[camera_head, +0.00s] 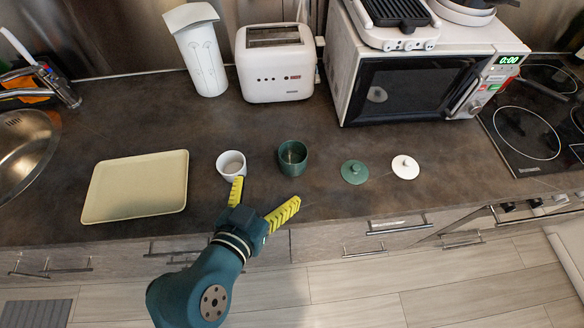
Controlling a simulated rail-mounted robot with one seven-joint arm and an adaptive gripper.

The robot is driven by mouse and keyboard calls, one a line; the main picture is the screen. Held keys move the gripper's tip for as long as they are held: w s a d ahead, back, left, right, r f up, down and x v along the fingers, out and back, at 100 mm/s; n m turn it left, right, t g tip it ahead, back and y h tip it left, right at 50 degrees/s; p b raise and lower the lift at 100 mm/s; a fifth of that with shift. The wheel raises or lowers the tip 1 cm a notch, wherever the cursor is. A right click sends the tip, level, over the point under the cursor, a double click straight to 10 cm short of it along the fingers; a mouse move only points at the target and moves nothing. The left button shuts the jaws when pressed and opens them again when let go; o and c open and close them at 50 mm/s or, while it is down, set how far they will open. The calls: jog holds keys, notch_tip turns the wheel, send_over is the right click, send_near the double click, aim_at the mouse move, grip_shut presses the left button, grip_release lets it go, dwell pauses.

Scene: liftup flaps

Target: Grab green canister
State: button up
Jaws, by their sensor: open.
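The green canister (292,158) stands upright and open-topped on the dark countertop. A green lid (354,172) with a small knob lies to its right on the counter. My gripper (267,198) is open and empty, with its yellow fingers spread apart. It is near the counter's front edge, in front of and slightly left of the green canister. Its left fingertip appears close to the white canister (231,164); whether they touch I cannot tell. The right fingertip is below the green canister in the picture, apart from it.
A beige tray (136,187) lies on the left. A white lid (405,167) lies right of the green lid. A white toaster (275,63), a white container (201,60) and a microwave (415,85) stand behind. The stove (525,130) is at right, the sink (22,145) at left.

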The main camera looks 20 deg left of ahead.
jog(key=b, duration=0.2)
send_near(298, 148)
jog(key=shift+w+a+f, duration=0.1)
jog(key=shift+w, duration=0.45)
jog(key=b+x, duration=0.1)
jog(key=x, duration=0.1)
jog(key=b+x, duration=0.1)
jog(key=x, duration=0.2)
jog(key=shift+s+f, duration=0.2)
jog(key=shift+f, duration=0.15)
jog(key=shift+w, duration=0.45)
jog(key=shift+s, duration=0.1)
jog(key=c, duration=1.3)
